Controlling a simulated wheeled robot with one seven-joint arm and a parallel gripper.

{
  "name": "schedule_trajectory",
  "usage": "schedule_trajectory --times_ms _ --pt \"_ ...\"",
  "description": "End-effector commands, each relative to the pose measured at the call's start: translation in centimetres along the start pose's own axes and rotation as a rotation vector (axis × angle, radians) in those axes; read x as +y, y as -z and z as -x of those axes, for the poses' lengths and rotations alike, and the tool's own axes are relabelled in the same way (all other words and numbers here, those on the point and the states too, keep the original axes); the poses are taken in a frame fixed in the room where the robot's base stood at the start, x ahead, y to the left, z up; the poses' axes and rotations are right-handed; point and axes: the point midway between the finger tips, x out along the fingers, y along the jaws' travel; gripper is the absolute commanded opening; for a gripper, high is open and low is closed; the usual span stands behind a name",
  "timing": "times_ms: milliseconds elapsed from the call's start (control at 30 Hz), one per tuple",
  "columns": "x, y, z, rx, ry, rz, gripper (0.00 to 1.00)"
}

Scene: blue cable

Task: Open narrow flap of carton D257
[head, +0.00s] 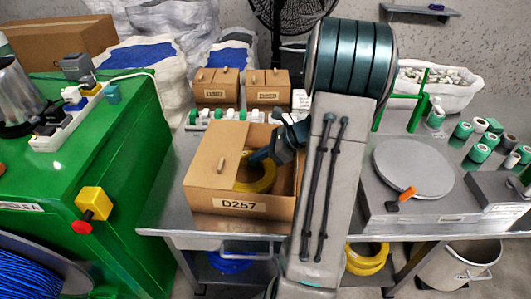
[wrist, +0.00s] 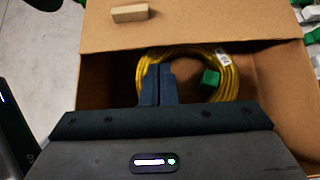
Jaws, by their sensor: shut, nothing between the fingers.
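The brown carton D257 (head: 238,206) stands on the metal table, its label facing front. A flap (head: 213,150) with a small wooden block (head: 221,166) lies flat over its left part. That flap is at the top of the wrist view (wrist: 200,28), with its block (wrist: 128,13). The right part of the top is uncovered; my arm hides its right edge, so I cannot tell how any flap there lies. A coiled yellow cable (head: 266,181) is inside, with a green piece (wrist: 210,77) on it. My gripper (head: 254,160) is shut and empty at the opening, beside the flap's edge (wrist: 157,70).
Two small closed cartons (head: 216,88) (head: 268,87) stand behind. A row of green and white pieces (head: 222,118) lies between. A round grey plate (head: 413,168) on a device is right of my arm. A green cabinet (head: 118,160) stands left.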

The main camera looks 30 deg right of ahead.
Motion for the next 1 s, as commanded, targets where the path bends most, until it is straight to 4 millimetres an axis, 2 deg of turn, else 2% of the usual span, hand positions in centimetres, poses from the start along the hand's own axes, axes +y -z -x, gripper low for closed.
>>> schedule_trajectory --times_ms 33,200,367,767,1000 --pt "0.1 0.1 -1.1 0.000 -0.005 0.000 0.00" --pt "0.1 0.0 -3.7 -0.001 -0.003 0.001 0.00" --pt "0.1 -0.1 -4.9 0.000 -0.003 0.003 0.00" --pt "0.1 -0.1 -5.2 0.001 -0.003 0.003 0.00" --pt "-0.2 -0.4 -4.1 0.030 0.008 -0.006 0.00"
